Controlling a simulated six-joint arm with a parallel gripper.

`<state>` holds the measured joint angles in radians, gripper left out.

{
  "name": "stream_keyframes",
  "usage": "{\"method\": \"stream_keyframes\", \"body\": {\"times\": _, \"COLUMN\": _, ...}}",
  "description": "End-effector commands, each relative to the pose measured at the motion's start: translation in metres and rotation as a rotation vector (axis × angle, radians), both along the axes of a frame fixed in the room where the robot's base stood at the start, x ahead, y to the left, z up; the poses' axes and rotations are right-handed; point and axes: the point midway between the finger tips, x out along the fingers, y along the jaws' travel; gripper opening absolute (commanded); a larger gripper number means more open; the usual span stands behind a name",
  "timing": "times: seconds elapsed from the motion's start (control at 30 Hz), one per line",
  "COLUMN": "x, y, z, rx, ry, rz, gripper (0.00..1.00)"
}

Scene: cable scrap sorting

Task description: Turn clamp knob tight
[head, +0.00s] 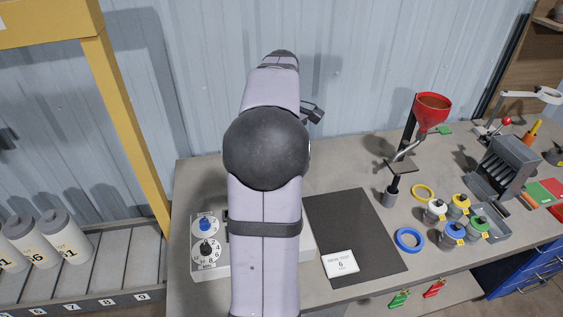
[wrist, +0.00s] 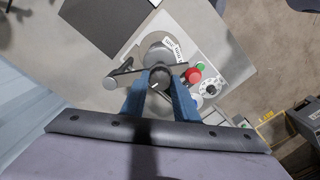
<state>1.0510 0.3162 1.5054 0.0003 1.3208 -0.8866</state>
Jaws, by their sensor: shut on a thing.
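The clamp knob (wrist: 160,74) is a dark round knob with a small pale mark, near the middle of the wrist view. My gripper (wrist: 161,82) has its two blue fingers on either side of the knob and is shut on it. The knob sits on a light grey machine (wrist: 232,64), beside a grey round part. In the head view my arm covers the knob and gripper. Only the machine's left part (head: 196,262) with its blue and black dials, and a little of its right edge, show there.
In the wrist view a red button (wrist: 194,75), a green button (wrist: 200,66) and a lever (wrist: 112,82) stand close to the fingers. A black mat (head: 375,215) with a white card (head: 341,264) lies right of the machine. A red funnel (head: 432,108) stands farther right.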

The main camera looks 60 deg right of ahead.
Motion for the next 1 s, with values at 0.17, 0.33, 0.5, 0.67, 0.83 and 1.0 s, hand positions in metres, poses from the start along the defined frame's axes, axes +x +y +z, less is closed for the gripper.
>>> {"method": "stream_keyframes", "body": {"times": 0.17, "x": -0.0002, "y": -0.0002, "z": 0.0024, "rx": -0.001, "ry": 0.0, "rz": -0.149, "gripper": 0.05}}
{"method": "stream_keyframes", "body": {"times": 0.33, "x": -0.0002, "y": -0.0003, "z": 0.0025, "rx": -0.001, "ry": 0.0, "rz": -0.31, "gripper": 0.05}}
{"method": "stream_keyframes", "body": {"times": 0.5, "x": -0.0002, "y": -0.0006, "z": 0.0027, "rx": -0.002, "ry": 0.0, "rz": -0.471, "gripper": 0.05}}
{"method": "stream_keyframes", "body": {"times": 0.67, "x": -0.0003, "y": -0.0006, "z": 0.0026, "rx": -0.002, "ry": 0.0, "rz": -0.623, "gripper": 0.05}}
{"method": "stream_keyframes", "body": {"times": 0.83, "x": -0.0002, "y": -0.0009, "z": 0.0026, "rx": -0.003, "ry": -0.001, "rz": -0.785, "gripper": 0.05}}
{"method": "stream_keyframes", "body": {"times": 1.0, "x": -0.0003, "y": -0.001, "z": 0.0027, "rx": -0.003, "ry": -0.001, "rz": -0.946, "gripper": 0.05}}
